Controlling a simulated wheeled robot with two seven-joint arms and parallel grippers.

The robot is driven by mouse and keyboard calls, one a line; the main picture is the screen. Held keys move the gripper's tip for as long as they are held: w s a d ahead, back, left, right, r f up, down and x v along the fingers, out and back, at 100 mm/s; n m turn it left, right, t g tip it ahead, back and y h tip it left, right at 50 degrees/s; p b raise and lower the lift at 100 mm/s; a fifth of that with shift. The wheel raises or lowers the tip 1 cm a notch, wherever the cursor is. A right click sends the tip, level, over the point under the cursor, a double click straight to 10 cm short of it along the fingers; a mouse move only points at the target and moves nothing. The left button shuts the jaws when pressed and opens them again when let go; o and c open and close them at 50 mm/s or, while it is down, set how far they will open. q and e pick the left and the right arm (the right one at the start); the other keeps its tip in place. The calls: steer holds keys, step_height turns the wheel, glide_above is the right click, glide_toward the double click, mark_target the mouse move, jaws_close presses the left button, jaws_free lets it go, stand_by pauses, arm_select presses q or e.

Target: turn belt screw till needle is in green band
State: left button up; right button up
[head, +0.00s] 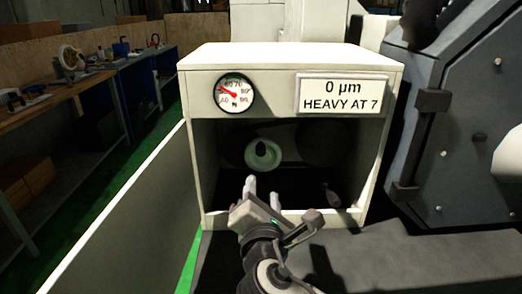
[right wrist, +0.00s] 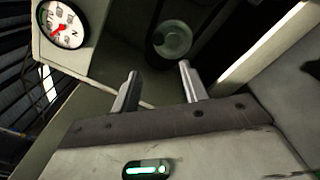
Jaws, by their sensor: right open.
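The round dial gauge (head: 234,92) is on the upper left front of the pale cabinet (head: 280,57); it also shows in the right wrist view (right wrist: 62,24). Its red needle points to the upper left in the head view. A pale green round wheel (head: 263,154) sits inside the dark opening, and shows in the right wrist view (right wrist: 172,40). I cannot clearly pick out the belt screw. My right gripper (head: 262,190) is open and empty at the opening, below and in front of the wheel. My left gripper is out of view.
A sign (head: 342,94) reads "0 µm HEAVY AT 7". A pale panel (head: 125,210) stands out from the cabinet's left edge. A dark machine housing (head: 455,130) rises on the right. Workbenches line the left.

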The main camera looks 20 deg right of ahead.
mark_target(261, 153)
steer(key=p+x, duration=0.1)
steer(key=x, duration=1.4)
steer(key=shift+w+d+r+p, duration=0.1)
steer(key=shift+w+r+p, duration=0.05)
steer(key=shift+w+p, duration=0.25)
jaws_close()
